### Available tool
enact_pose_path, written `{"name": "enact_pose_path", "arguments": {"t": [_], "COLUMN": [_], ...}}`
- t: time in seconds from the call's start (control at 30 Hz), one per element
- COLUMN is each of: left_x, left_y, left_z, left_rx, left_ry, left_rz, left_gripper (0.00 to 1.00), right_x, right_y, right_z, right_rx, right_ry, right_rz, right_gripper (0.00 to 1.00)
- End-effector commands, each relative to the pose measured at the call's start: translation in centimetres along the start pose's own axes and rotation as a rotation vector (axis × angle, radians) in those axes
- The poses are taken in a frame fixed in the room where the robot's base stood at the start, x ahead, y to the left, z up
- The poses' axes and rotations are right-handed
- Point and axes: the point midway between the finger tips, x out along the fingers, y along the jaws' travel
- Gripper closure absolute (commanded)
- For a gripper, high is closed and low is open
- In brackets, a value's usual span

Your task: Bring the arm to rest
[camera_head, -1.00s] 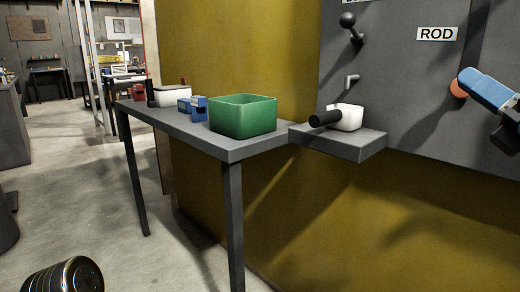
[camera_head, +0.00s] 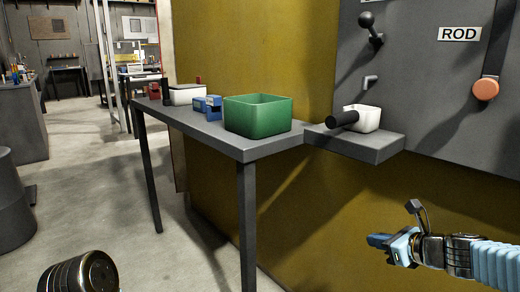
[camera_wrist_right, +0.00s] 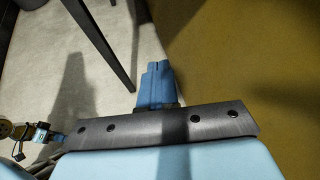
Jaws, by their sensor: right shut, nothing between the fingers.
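My right gripper (camera_head: 378,241) is at the lower right of the head view, below the small shelf and in front of the yellow panel. Its blue fingers are together with nothing between them. In the right wrist view the shut fingers (camera_wrist_right: 157,75) point over the floor and the yellow panel's edge. At the lower left of the head view a dark metallic rounded part of mine shows. My left gripper is not in view.
A small shelf (camera_head: 362,150) holds a white cup (camera_head: 366,117) with a black handle.

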Motion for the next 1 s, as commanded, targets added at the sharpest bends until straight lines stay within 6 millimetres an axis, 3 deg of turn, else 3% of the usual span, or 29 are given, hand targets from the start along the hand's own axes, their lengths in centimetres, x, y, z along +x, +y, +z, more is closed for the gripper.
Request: {"name": "enact_pose_path", "arguments": {"t": [0.03, 0.2, 0.27, 0.4, 0.5, 0.6, 0.7, 0.8, 1.0], "left_x": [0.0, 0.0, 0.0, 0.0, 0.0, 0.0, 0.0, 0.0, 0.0], "left_y": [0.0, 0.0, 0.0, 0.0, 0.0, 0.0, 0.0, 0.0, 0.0], "left_z": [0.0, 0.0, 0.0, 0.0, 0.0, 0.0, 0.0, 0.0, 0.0], "left_rx": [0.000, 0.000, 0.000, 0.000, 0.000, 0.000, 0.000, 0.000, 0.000], "left_ry": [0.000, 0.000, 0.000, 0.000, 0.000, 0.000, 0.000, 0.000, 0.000], "left_rz": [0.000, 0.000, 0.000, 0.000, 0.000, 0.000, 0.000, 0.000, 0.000], "left_gripper": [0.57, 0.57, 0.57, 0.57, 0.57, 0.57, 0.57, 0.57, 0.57], "right_x": [2.6, 8.2, 9.3, 10.4, 10.0, 9.2, 8.5, 8.2, 8.2], "right_y": [1.5, 7.4, 10.1, 17.3, 22.5, 26.8, 29.4, 30.4, 30.4], "right_z": [-3.8, -16.6, -21.0, -30.6, -35.4, -38.3, -39.7, -40.1, -40.1], "right_rx": [-0.098, -0.571, -0.771, -1.291, -1.629, -1.871, -2.010, -2.065, -2.065], "right_ry": [0.098, 0.367, 0.426, 0.433, 0.311, 0.147, 0.018, -0.040, -0.040], "right_rz": [0.042, 0.247, 0.357, 0.672, 0.876, 1.010, 1.072, 1.092, 1.092], "right_gripper": [1.00, 1.00, 1.00, 1.00, 1.00, 1.00, 1.00, 1.00, 1.00]}}
